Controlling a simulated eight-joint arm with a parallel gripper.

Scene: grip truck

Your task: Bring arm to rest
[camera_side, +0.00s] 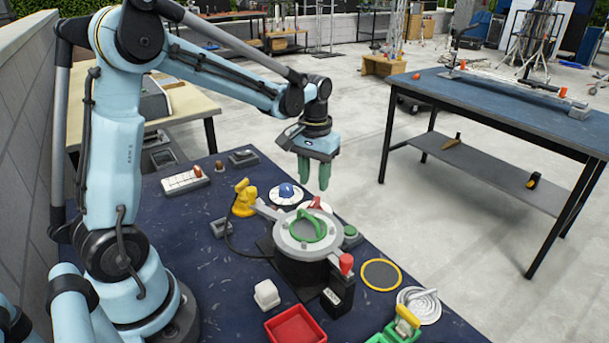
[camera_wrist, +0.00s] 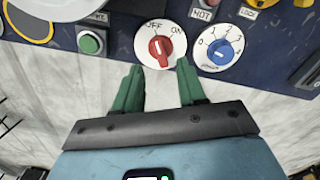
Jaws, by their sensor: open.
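My gripper (camera_side: 314,186) hangs from my bent arm, pointing down, above the far edge of the dark blue table. Its two green fingers are apart with nothing between them, and they also show in the wrist view (camera_wrist: 160,72). In the wrist view, the fingertips appear just below a white dial with a red knob (camera_wrist: 160,48) marked OFF and ON, with the red pointer down. The red knob also shows in the side view (camera_side: 316,203), close under the fingers. I cannot tell the exact gap, but no contact shows.
A blue knob dial (camera_wrist: 221,50) and green button (camera_wrist: 90,42) flank the red dial. A grey pot with a green handle (camera_side: 303,228), yellow valve (camera_side: 244,198), red tray (camera_side: 294,329) and white block (camera_side: 267,293) crowd the table. Another table (camera_side: 510,110) stands apart, right.

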